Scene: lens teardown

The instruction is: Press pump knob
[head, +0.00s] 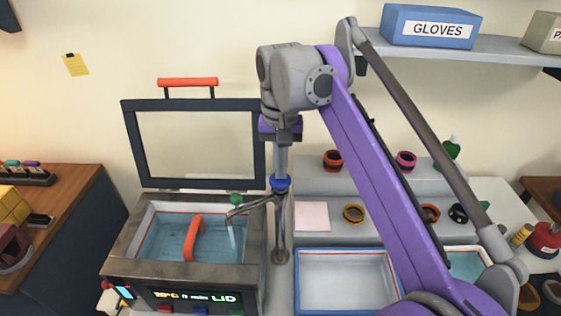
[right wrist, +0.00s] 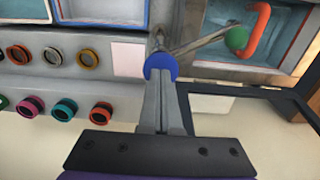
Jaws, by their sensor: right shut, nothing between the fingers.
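The blue round pump knob (head: 280,183) tops the grey upright post of a tap beside the tank. My right gripper (head: 281,172) points straight down with shut, empty fingers, their tips at the knob. In the right wrist view, the fingers (right wrist: 161,85) end at the blue knob (right wrist: 160,65) and partly cover it; I cannot tell whether they press it. The spout (head: 250,207) reaches left over the tank and carries a green ball (head: 236,200). A pale blue stream (head: 231,235) hangs below the spout. My left gripper is out of view.
The tank (head: 120,262) holds an orange handle (head: 193,238); its framed lid (head: 128,145) stands open behind. A display reads "LID". A white tray (head: 345,253) and several coloured rings are right of the post.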

